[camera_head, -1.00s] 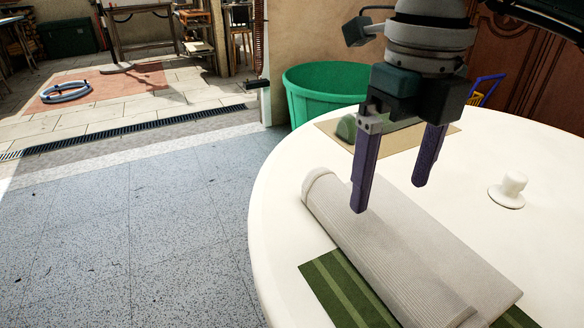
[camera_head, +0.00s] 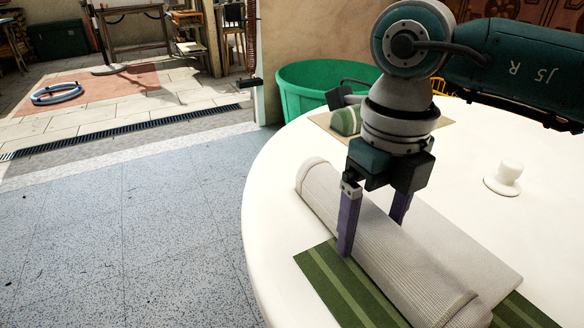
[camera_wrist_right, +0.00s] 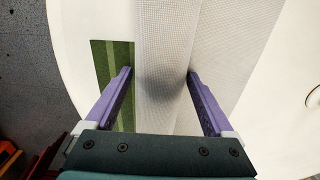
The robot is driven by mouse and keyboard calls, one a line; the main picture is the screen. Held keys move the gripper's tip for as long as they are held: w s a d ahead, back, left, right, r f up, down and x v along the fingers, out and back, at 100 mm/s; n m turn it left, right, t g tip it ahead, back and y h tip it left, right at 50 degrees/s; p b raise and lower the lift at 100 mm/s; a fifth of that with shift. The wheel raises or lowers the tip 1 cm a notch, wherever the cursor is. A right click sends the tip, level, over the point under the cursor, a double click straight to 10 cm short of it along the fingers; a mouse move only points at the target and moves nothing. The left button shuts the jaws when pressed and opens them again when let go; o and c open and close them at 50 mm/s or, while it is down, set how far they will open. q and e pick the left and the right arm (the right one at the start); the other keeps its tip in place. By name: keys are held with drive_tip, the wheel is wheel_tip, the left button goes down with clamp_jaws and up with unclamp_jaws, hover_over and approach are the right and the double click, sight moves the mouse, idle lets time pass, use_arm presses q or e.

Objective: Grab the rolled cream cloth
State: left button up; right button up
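The rolled cream cloth (camera_head: 405,268) lies on the white round table (camera_head: 283,215), partly over a green striped mat (camera_head: 345,288). A flat, unrolled part extends from its right side. My right gripper (camera_head: 370,238) points down with its purple fingers open on either side of the roll. In the right wrist view the roll (camera_wrist_right: 165,45) runs between the fingertips (camera_wrist_right: 160,73). The left finger is over the green mat side and the right one over the flat part. The gaps to the cloth look small; contact is unclear. My left gripper is out of view.
A white knobbed object (camera_head: 504,178) stands on the right of the table. A green roll (camera_head: 345,121) lies on a tan mat at the back. A green tub (camera_head: 300,92) stands behind the table. The table's left edge borders open floor.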

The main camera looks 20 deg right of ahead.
drive_tip(key=c, duration=1.3)
drive_tip(key=shift+r, duration=0.1)
